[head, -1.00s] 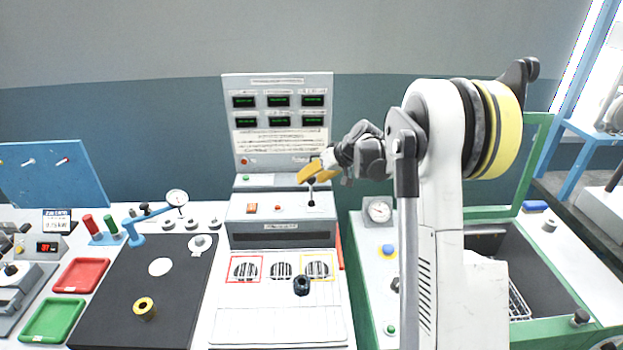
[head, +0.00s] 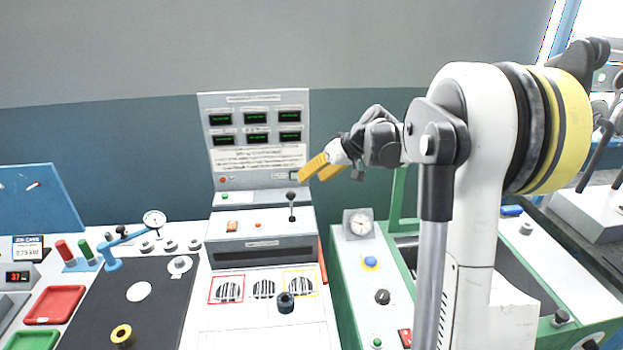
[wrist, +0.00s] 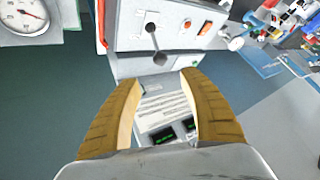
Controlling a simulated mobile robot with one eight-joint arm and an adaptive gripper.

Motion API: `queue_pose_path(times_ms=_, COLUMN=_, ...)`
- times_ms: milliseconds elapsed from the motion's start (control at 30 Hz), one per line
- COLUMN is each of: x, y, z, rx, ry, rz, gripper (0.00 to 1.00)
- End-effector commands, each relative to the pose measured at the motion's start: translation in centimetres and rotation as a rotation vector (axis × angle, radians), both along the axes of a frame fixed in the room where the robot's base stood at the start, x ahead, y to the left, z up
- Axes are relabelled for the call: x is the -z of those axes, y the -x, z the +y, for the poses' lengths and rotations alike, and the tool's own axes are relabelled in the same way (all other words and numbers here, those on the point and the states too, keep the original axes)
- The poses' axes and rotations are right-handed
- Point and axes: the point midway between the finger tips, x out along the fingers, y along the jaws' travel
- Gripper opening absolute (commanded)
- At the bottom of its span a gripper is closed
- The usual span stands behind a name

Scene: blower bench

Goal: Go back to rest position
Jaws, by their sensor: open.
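My gripper (head: 318,168) has yellow fingers and stands in the air in front of the right edge of the tall display panel (head: 256,140). In the wrist view my gripper (wrist: 160,95) shows its two fingers spread apart with nothing between them. Beyond the fingers are part of the panel and the grey control box (wrist: 180,18) with its black-knobbed lever (wrist: 154,40). In the head view the lever (head: 291,205) stands below the gripper, apart from it.
A green-framed bench with a round gauge (head: 360,224) is at the right. A black knob (head: 285,302) stands on the white board. The air above the benches is clear.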

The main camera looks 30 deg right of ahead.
Motion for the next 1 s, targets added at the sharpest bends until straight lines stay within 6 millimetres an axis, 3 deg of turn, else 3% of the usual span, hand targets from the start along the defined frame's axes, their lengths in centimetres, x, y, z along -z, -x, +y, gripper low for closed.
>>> queue_pose_path(times_ms=333, x=-0.1, y=0.1, z=0.2, rx=0.0, ry=0.001, rz=0.002, gripper=0.5)
queue_pose_path(times_ms=467, x=-1.1, y=1.5, z=2.4, rx=0.004, ry=0.017, rz=0.02, gripper=0.5)
queue_pose_path(times_ms=567, x=-2.3, y=3.9, z=5.6, rx=0.014, ry=0.046, rz=0.046, gripper=0.5)
queue_pose_path(times_ms=733, x=-3.9, y=10.0, z=11.4, rx=0.042, ry=0.113, rz=0.087, gripper=0.5)
queue_pose_path(times_ms=1000, x=-3.4, y=20.8, z=17.7, rx=0.085, ry=0.223, rz=0.097, gripper=0.5)
